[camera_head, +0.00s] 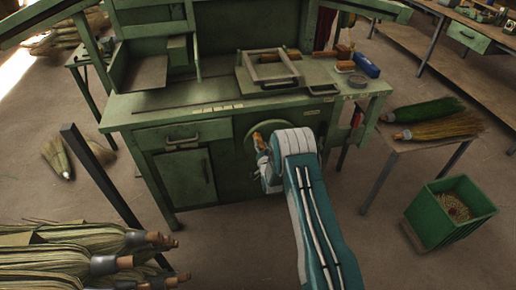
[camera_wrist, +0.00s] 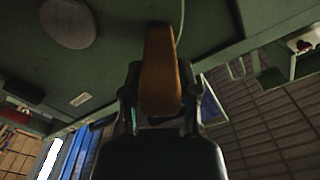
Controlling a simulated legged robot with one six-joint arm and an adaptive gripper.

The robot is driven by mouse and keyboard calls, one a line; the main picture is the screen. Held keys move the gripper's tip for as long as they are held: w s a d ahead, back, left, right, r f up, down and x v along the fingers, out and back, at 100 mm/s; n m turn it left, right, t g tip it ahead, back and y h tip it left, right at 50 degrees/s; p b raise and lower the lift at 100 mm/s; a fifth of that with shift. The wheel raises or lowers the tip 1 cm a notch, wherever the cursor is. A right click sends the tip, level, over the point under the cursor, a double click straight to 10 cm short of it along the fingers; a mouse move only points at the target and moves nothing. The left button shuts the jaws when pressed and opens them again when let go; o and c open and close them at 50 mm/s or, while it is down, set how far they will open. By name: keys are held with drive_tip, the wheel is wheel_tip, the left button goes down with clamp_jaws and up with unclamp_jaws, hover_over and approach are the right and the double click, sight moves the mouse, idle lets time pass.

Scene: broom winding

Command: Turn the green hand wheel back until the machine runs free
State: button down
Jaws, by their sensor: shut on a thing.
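The green hand wheel (camera_head: 264,122) sits on the front of the green machine (camera_head: 180,113), right of its cupboard door. My arm hides much of the wheel. Its orange-brown wooden handle (camera_head: 258,141) shows at the left of my gripper (camera_head: 262,148). In the wrist view the handle (camera_wrist: 160,65) stands between the two dark fingers of my gripper (camera_wrist: 158,100), which is shut on it. A dark round disc (camera_wrist: 68,22) shows at the upper left there; I cannot tell what it is.
Broom heads (camera_head: 80,255) lie at the lower left beside a dark post (camera_head: 100,180). A side table (camera_head: 400,143) with a green and a tan broom stands at the right, near a green crate (camera_head: 450,212). The floor in front of the machine is clear.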

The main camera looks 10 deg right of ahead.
drive_tip(key=shift+r, duration=0.1)
idle(0.5)
drive_tip(key=shift+c, duration=1.8)
unclamp_jaws()
drive_tip(key=s, duration=1.2)
drive_tip(key=shift+w, duration=0.1)
